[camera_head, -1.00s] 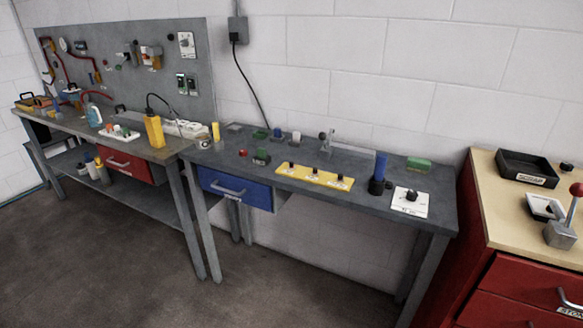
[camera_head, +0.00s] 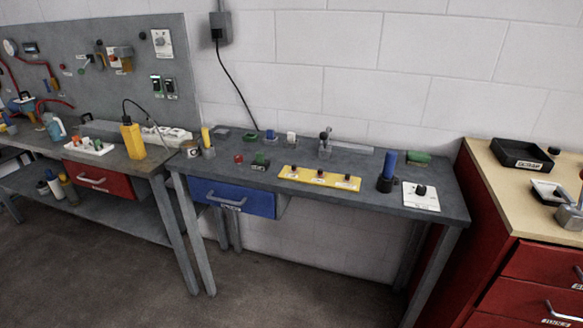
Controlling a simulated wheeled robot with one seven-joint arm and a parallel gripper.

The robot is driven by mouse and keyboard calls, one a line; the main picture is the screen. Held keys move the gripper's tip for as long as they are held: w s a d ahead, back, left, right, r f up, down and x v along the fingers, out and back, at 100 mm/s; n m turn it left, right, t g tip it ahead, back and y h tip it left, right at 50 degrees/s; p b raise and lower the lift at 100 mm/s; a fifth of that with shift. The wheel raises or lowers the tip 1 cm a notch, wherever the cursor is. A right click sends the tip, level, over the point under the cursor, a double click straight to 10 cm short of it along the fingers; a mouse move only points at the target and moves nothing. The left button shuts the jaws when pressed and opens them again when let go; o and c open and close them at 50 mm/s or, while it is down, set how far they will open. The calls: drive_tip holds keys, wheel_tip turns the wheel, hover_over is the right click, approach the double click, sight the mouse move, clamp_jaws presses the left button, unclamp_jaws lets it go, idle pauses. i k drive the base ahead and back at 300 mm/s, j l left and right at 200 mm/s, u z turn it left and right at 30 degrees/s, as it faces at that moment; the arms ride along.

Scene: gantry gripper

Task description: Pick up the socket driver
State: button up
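A tool with an upright blue handle (camera_head: 389,163) stands in a black round base or holder (camera_head: 385,184) near the right end of the grey middle bench (camera_head: 330,205). It may be the socket driver, but I cannot tell for sure at this size. A yellow upright handle (camera_head: 206,138) stands in a small grey holder at the left end of the same bench. My gripper is not in view.
Near the blue handle are a white plate with a black knob (camera_head: 421,196), a green block (camera_head: 418,157) and a yellow strip with several knobs (camera_head: 318,178). A blue drawer (camera_head: 238,197) hangs below. A red cabinet (camera_head: 540,270) stands right. Floor in front is clear.

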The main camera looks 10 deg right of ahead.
sight(391, 157)
drive_tip(key=u, duration=0.25)
drive_tip(key=i+u, duration=0.35)
drive_tip(key=i, duration=0.7)
drive_tip(key=i+j+z, duration=0.1)
drive_tip(key=i+z, duration=0.15)
drive_tip(key=i, duration=0.2)
drive_tip(key=i+j+z, duration=0.25)
drive_tip(key=i, duration=0.2)
drive_tip(key=i+j+z, duration=0.25)
drive_tip(key=i, duration=0.2)
drive_tip(key=z, duration=0.4)
